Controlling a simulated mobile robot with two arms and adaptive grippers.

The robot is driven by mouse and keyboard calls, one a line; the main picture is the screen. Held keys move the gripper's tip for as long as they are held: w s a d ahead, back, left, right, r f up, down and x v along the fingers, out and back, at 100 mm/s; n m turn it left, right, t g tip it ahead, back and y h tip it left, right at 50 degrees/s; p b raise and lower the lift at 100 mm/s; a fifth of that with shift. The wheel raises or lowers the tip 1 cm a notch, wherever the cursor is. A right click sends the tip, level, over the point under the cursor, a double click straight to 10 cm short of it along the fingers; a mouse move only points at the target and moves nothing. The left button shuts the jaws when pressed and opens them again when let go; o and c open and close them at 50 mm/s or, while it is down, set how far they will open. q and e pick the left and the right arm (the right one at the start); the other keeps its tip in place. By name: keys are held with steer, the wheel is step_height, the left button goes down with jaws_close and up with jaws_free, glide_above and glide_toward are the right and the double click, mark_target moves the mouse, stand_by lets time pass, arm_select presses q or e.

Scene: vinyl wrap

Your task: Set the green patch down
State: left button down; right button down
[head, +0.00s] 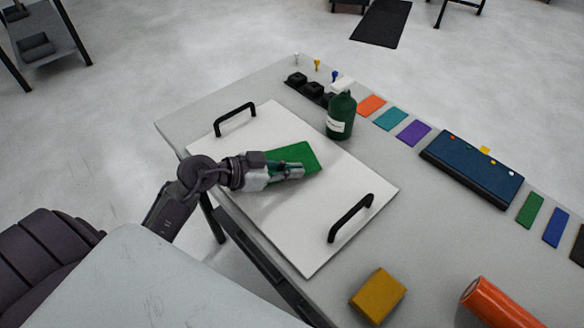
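The green patch (299,153) is a flat dark-green rectangle over the middle of the white board (255,128). I cannot tell whether it lies flat on the board or is held just above it. My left gripper (298,171) reaches in from the left, with its fingers over the patch's near part, hiding some of it. Whether the fingers are shut on the patch or open around it is not clear. My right gripper is not in view.
The board has black handles at its back left (235,119) and front right (350,218). A green bottle (341,117) stands behind it. Colour swatches and a dark blue case (471,168) lie right. A yellow block (378,296) and orange roll (495,305) are in front.

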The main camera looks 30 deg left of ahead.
arm_select(q)
steer(key=c, duration=1.3)
jaws_free()
steer(key=shift+s+d+f, duration=0.1)
steer(key=shift+s+f, duration=0.05)
steer(key=shift+f, duration=0.25)
steer(key=shift+s+d+f, duration=0.1)
steer(key=shift+f, duration=0.3)
steer(key=shift+w+r+b, duration=0.1)
steer(key=shift+r+b, duration=0.25)
steer(key=shift+b, duration=0.25)
steer(key=v, duration=0.8)
steer(key=r+p+v, duration=0.1)
steer(key=v, duration=0.3)
steer(key=shift+w+a+r, duration=0.1)
steer(key=shift+w+a, duration=0.05)
steer(key=shift+a, duration=0.05)
